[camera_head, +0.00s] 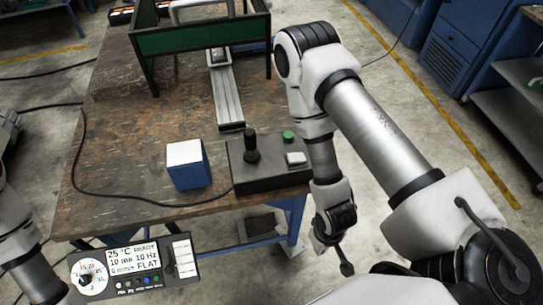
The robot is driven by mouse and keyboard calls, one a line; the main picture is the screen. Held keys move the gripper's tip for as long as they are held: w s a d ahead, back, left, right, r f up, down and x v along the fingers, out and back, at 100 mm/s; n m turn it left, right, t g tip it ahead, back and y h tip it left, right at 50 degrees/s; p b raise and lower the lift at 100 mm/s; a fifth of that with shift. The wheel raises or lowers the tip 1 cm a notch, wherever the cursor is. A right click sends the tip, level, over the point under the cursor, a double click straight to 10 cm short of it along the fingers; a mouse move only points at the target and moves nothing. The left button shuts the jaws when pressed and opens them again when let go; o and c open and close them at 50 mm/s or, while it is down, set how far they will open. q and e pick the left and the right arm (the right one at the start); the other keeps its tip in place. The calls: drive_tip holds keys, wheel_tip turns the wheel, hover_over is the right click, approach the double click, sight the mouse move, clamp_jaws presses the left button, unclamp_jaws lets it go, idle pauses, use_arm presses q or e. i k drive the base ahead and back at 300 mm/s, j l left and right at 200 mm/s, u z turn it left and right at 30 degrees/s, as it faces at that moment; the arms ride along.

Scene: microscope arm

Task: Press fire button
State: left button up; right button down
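A dark control box (270,178) sits at the table's front right corner. It carries a black joystick (251,150), a round green button (288,137) and a white square button (296,159). I cannot read which one is the fire button. A panel (133,268) at the lower left has a display reading READY and FLAT, a round dial, and a row of small coloured buttons. My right gripper (338,245) hangs just right of the table's front corner, apart from the control box; its finger opening is unclear. My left arm enters at the lower left; its gripper is not visible.
A blue box with a white top (187,173) stands left of the control box. A green-panelled frame (195,38) and a metal rail (225,98) stand farther back on the wooden table (115,160). A black cable crosses the table's left and front. Blue cabinets stand at the right.

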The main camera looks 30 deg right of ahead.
sight(287, 136)
drive_tip(key=z, duration=1.05)
